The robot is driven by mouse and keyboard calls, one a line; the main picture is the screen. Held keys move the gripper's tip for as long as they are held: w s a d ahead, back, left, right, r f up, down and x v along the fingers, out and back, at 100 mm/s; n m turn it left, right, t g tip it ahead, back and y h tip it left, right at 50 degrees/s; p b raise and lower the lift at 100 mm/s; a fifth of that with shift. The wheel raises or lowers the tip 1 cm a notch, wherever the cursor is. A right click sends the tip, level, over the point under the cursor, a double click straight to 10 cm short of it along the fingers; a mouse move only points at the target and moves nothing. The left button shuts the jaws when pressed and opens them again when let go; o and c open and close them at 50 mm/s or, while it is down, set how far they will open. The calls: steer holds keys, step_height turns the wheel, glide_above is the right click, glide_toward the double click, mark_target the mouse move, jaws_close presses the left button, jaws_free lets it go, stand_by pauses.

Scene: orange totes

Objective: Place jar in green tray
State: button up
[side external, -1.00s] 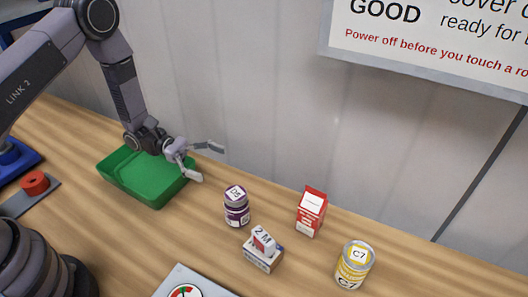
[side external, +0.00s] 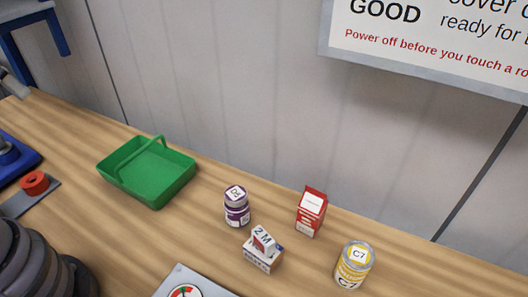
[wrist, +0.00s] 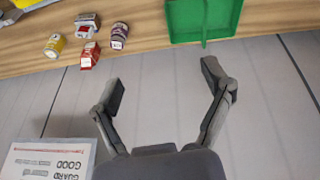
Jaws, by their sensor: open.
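The jar (side external: 236,208) is purple with a white lid label. It stands upright on the wooden table, to the right of the green tray and apart from it. It also shows in the wrist view (wrist: 119,36). The green tray (side external: 152,176) has a thin handle and looks empty; its edge shows at the top of the wrist view (wrist: 200,18). My gripper (wrist: 164,86) is open and empty in the wrist view, fingers spread wide, with the pale wall behind them. It is outside the side external view.
Near the jar stand a small white box (side external: 262,252) with a block-like top, a red-and-white carton (side external: 311,212) and a yellow can (side external: 354,266). A red ring-shaped part (side external: 35,183) lies left of the tray. The table between tray and jar is clear.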

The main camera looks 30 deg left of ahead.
steer(key=shift+o, duration=0.5)
steer(key=shift+s+a+r+m+t+y, duration=0.3)
steer(key=shift+s+a+r+t+y, duration=0.25)
steer(key=shift+a+t, duration=0.25)
